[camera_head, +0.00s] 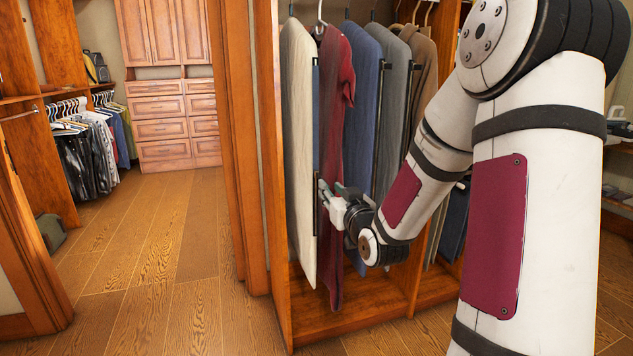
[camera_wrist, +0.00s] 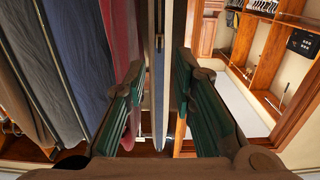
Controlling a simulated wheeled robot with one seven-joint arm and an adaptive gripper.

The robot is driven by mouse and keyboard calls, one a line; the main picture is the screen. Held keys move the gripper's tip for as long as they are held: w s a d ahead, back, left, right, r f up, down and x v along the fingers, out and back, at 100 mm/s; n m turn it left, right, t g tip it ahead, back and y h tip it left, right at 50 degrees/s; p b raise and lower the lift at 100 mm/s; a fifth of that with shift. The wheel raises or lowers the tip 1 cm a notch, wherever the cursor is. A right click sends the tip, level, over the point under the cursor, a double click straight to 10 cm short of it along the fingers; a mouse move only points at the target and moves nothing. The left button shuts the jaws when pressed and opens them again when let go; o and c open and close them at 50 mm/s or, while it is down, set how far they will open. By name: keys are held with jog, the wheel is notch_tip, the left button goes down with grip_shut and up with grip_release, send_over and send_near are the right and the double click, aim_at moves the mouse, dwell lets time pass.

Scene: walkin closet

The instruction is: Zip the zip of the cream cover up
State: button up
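The cream cover (camera_head: 298,150) hangs at the left end of the closet rail, its edge turned toward my gripper. A thin dark strip (camera_head: 316,190), seemingly its zip, runs down that edge; I cannot make out the pull. My gripper (camera_head: 328,193) is at the lower part of this edge, in front of the red garment. In the wrist view my gripper (camera_wrist: 161,64) has its two dark green fingers apart. A narrow upright edge (camera_wrist: 158,95), apparently the cover's, stands between them with room on both sides. No contact is visible.
A red garment (camera_head: 334,140), a blue cover (camera_head: 363,110) and a grey cover (camera_head: 394,115) hang close to the right. A wooden closet side panel (camera_head: 270,150) stands left of the cream cover. Open wooden floor (camera_head: 160,270) lies further left.

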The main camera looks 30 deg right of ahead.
aim_at(319, 175)
jog(key=b+x, duration=0.1)
jog(key=x, duration=0.9)
grip_shut()
